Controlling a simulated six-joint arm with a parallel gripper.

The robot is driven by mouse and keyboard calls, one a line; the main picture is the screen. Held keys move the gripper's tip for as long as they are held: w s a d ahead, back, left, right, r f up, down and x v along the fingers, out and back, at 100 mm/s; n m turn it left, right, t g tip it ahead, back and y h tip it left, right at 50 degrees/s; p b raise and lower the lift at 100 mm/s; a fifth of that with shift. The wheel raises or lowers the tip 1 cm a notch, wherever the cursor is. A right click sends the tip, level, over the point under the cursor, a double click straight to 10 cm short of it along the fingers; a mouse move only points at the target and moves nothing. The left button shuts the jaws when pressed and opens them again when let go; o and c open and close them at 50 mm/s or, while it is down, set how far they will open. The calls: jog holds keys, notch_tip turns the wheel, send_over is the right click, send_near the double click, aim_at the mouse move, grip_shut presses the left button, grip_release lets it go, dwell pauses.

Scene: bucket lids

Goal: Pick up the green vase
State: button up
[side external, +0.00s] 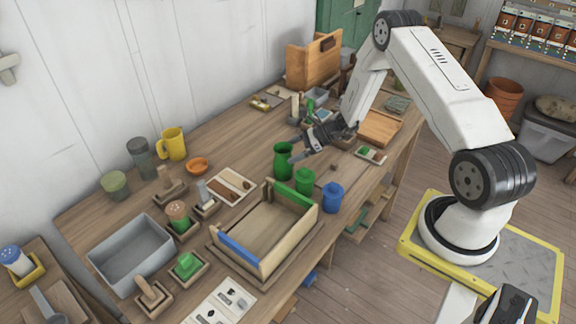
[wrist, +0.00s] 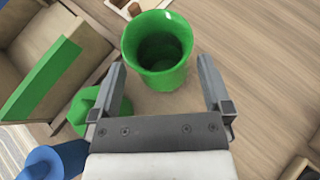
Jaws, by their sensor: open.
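The green vase (side external: 283,162) stands upright on the workbench, with a flared open rim. In the wrist view the green vase (wrist: 158,50) is ahead of my gripper (wrist: 163,80), roughly centred between the two open fingers. In the side external view my gripper (side external: 296,150) is just right of the vase, at about the height of its upper part. The fingers are open and empty. I cannot tell whether a finger touches the vase.
A green lidded pot (side external: 304,181) stands close to the vase, near the left finger in the wrist view (wrist: 90,105). A blue pot (side external: 332,198) stands beside it. A wooden crate (side external: 262,255) with green and blue edges lies nearby. Bare bench lies right of the vase in the wrist view.

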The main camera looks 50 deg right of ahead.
jog(key=shift+x, duration=1.3)
jog(key=shift+r, duration=0.1)
jog(key=c, duration=1.1)
jog(key=shift+r, duration=0.15)
jog(key=shift+r, duration=4.85)
